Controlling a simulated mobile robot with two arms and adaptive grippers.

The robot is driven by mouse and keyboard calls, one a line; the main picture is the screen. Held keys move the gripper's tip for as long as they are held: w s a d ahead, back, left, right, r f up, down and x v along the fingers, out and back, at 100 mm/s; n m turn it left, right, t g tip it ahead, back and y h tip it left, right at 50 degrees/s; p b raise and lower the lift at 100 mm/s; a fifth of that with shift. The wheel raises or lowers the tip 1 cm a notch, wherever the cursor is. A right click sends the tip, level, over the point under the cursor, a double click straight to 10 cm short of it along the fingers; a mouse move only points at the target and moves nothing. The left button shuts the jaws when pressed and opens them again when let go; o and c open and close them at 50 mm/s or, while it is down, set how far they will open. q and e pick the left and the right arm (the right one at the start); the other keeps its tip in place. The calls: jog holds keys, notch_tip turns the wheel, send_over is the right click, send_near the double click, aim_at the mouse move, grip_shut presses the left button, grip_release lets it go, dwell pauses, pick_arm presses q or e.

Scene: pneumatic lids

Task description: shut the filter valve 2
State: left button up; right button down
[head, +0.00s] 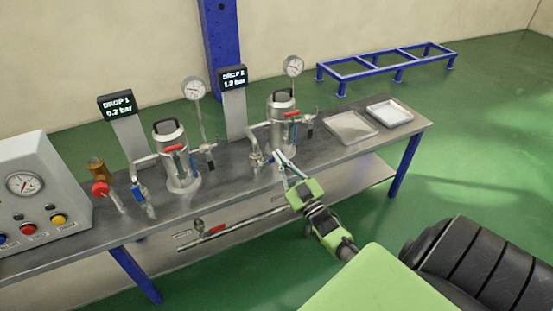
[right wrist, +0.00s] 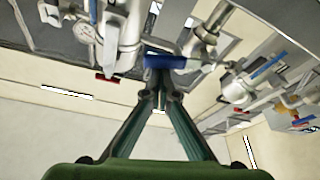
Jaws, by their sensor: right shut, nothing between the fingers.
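The second filter vessel (head: 282,107), a metal pot with a black top handle and red clamp, stands on the bench below a display (head: 233,78) reading DROP 2, 1.0 bar. At its lower left is a valve (head: 256,157) on metal piping, partly hidden near my gripper. My right gripper (head: 281,158) is shut and empty, its fingertips close to this valve. In the right wrist view, a blue lever (right wrist: 168,62) lies across just beyond the closed fingertips (right wrist: 158,97). Whether they touch it I cannot tell. My left gripper is out of view.
The first filter vessel (head: 171,140) with its DROP 1 display (head: 116,105) at 0.2 bar stands to the left. A grey control panel (head: 38,190) is at the far left. Two shallow trays (head: 350,128) (head: 390,113) lie to the right. A pipe (head: 235,230) runs below the bench top.

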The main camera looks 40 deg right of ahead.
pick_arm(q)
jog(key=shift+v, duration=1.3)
pick_arm(e)
jog(key=shift+s+d+f+m+h, duration=0.15)
jog(key=shift+f+m+h, duration=0.2)
jog(key=shift+m, duration=0.55)
jog(key=shift+w+d+f+m+h, duration=0.1)
jog(key=shift+f+m+h, duration=0.25)
jog(key=shift+m, duration=0.55)
jog(key=shift+s+d+f+m+h, duration=0.15)
jog(key=shift+f+m+h, duration=0.2)
jog(key=shift+m, duration=0.55)
jog(key=shift+w, duration=0.1)
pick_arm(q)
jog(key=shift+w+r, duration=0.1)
pick_arm(e)
jog(key=shift+r, duration=0.2)
notch_tip(320, 180, up, 4)
jog(key=p, duration=0.3)
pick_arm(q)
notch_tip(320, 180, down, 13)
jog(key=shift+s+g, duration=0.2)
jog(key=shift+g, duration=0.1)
pick_arm(e)
jog(key=v, duration=1)
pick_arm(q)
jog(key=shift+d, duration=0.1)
pick_arm(e)
jog(key=shift+h, duration=0.25)
